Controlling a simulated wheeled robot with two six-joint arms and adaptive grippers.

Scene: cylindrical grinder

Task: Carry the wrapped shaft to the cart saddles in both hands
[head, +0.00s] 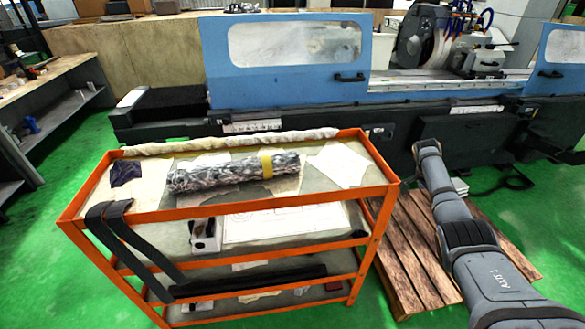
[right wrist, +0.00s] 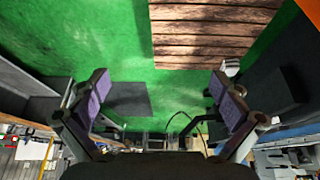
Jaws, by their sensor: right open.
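The wrapped shaft (head: 225,172), in crinkled silver-grey wrap with a yellow band near its right end, lies across the top of the orange cart (head: 225,212) in the head view. I cannot make out the saddles; whether the shaft lies on them or on the top sheet is unclear. My right arm comes in at the right of the cart, but its gripper does not show clearly there. In the right wrist view my right gripper (right wrist: 163,95) is open and empty, its purple-padded fingers wide apart over green floor. My left gripper is in no view.
A rolled cloth (head: 220,143) lies along the cart's back edge, and black straps (head: 125,245) hang over its left front. A wooden pallet (head: 405,255) lies right of the cart. The blue grinder (head: 285,85) stands behind. Green floor is free at left.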

